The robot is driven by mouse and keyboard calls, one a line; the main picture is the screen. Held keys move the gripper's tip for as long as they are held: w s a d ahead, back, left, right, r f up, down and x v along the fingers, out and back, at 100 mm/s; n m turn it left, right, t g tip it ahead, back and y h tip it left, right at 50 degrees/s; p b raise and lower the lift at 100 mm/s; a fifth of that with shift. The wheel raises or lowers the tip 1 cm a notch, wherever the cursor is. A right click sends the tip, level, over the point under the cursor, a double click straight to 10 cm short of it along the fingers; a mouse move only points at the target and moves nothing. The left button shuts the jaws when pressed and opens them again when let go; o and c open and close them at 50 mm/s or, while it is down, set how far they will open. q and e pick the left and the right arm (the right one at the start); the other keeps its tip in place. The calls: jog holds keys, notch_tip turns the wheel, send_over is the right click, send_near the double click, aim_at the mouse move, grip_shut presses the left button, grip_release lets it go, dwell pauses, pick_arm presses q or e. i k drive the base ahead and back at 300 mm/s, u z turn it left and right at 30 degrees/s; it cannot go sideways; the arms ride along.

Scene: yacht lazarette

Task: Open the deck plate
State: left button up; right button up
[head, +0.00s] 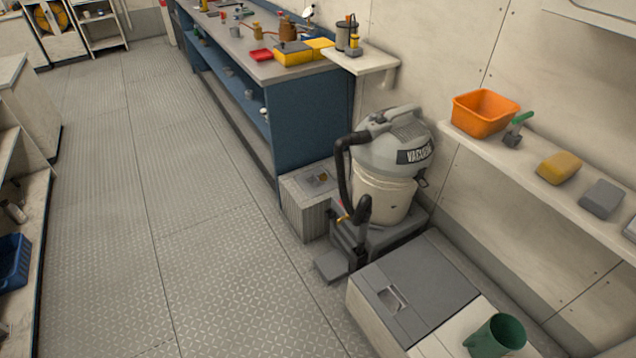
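No part is plainly marked as the deck plate. A flat grey panel (425,280) with a recessed pale handle (393,298) lies level and closed on top of a low white box at the lower right. A smaller low box (305,213) beside the blue bench has a grey top with a small fitting (317,178) on it. The floor is covered in large diamond-tread plates (215,270) with thin seams, all lying flat. Neither of my grippers is in view.
A grey-and-cream vacuum (385,170) with a black hose stands between the two low boxes. A green cup (495,335) stands near the grey panel. An orange bin (485,112) and sponges sit on the right wall shelf (540,180). The floor aisle at left is clear.

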aim_at(316, 181)
jog(key=u, duration=0.15)
jog(key=i, duration=0.35)
jog(key=u, duration=0.95)
jog(key=i, duration=1.9)
jog(key=z, duration=0.5)
jog(key=i, duration=1.4)
jog(key=z, duration=1.4)
jog(key=i, duration=0.25)
jog(key=z, duration=0.15)
